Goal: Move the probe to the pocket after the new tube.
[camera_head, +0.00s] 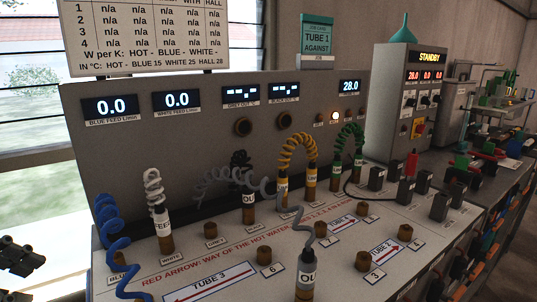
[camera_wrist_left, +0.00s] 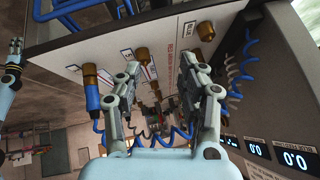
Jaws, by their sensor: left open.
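A red probe (camera_head: 411,164) stands upright at the right side of the sloped bench among black blocks, with a dark cable running left from it. Tubes marked on the bench are TUBE 3 (camera_head: 208,283), one label partly hidden behind the yellow hose, and TUBE 2 (camera_head: 391,246). Brass pockets stand between them, such as one by the number 6 (camera_head: 264,249) and one by the number 3 (camera_head: 363,260). My left gripper (camera_head: 18,256) is at the lower left edge, away from the probe; in the wrist view it is open and empty (camera_wrist_left: 165,85). A pale blue part, possibly my right gripper (camera_wrist_left: 14,55), shows at the left.
Coiled hoses in blue (camera_head: 110,235), white (camera_head: 154,190), grey (camera_head: 290,220), yellow (camera_head: 298,145) and green (camera_head: 349,140) rise from the bench. A grey cabinet (camera_head: 398,100) reads STANDBY. A sign (camera_head: 317,36) reads TUBE 1 AGAINST. Cluttered gear stands at the right.

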